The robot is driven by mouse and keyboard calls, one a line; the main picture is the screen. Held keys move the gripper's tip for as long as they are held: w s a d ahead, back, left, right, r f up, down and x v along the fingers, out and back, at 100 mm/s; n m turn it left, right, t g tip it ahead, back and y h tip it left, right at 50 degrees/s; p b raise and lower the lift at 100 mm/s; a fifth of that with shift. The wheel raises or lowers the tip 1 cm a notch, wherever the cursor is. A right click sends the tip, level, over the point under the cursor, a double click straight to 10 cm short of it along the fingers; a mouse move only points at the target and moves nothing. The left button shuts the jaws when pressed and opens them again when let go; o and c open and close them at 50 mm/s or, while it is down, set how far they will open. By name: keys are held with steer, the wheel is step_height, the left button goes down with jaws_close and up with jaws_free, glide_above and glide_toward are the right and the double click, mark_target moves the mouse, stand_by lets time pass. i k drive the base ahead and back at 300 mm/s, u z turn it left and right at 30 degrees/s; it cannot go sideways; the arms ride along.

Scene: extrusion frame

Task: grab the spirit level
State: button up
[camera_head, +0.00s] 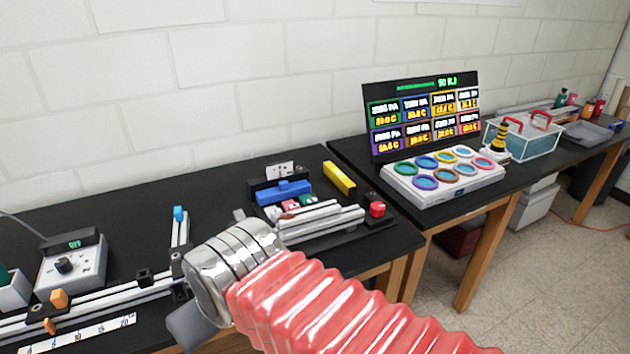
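The spirit level looks to be the yellow bar (340,178) lying on the black bench top, right of the blue block and near the bench's right end. Its vials cannot be made out. My gripper (213,270) is in front of the bench, left of and nearer than the yellow bar, well apart from it. Its silver wrist hides most of it. A grey finger part shows on either side of the wrist, spread wide, so it appears open. Nothing is seen held in it.
Beside the bar are a blue block (284,192), aluminium extrusions (320,222) and a red knob (376,208). A long rail (110,296) and a control box (72,264) are at left. A panel of coloured rings (444,176) stands on the right bench. Bare bench lies behind.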

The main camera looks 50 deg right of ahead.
mark_target(348, 187)
steer(key=u, duration=0.95)
steer(key=k, duration=1.15)
steer(key=z, duration=1.7)
steer(key=i, duration=0.5)
steer(key=u, duration=0.1)
